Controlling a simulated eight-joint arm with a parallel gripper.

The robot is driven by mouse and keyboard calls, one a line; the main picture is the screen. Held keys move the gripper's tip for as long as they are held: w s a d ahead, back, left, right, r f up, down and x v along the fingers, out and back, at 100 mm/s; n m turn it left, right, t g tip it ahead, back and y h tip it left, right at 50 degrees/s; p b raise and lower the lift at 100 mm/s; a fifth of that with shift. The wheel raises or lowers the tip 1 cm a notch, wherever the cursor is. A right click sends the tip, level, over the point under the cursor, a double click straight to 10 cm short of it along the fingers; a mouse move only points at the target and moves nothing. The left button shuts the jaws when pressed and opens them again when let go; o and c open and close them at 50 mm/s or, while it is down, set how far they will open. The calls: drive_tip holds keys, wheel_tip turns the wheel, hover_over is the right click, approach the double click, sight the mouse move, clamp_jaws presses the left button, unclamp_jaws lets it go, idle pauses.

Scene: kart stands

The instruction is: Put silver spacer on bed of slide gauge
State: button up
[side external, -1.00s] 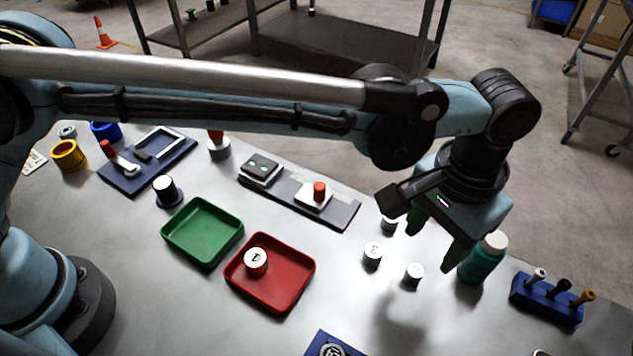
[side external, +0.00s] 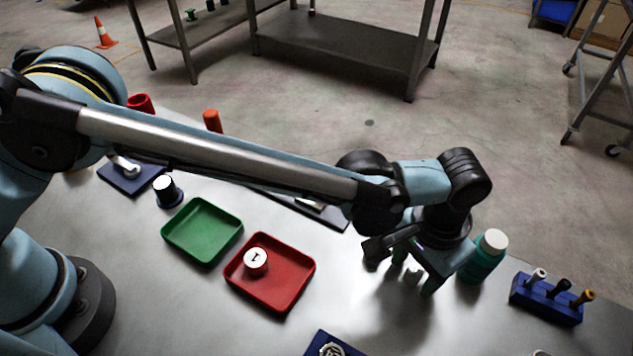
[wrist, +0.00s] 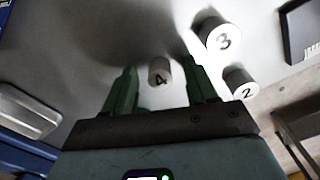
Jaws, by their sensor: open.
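Several short silver cylinders with numbered white tops stand on the table; I cannot tell by name which one is the silver spacer. The cylinder marked 4 (wrist: 160,71) lies between my fingers in the wrist view and shows partly in the side view (side external: 412,278). Cylinders 3 (wrist: 218,36) and 2 (wrist: 240,84) stand just right of my gripper. My gripper (side external: 415,273) is open, pointing down and low around cylinder 4, with no clear grip. The slide gauge (side external: 318,211), a dark bar, is mostly hidden behind my arm.
A teal bottle (side external: 484,258) stands close right of my gripper. A blue peg holder (side external: 546,300) is farther right. A red tray (side external: 284,291) holds a cylinder marked 1 (side external: 256,260).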

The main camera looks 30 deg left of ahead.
clamp_jaws()
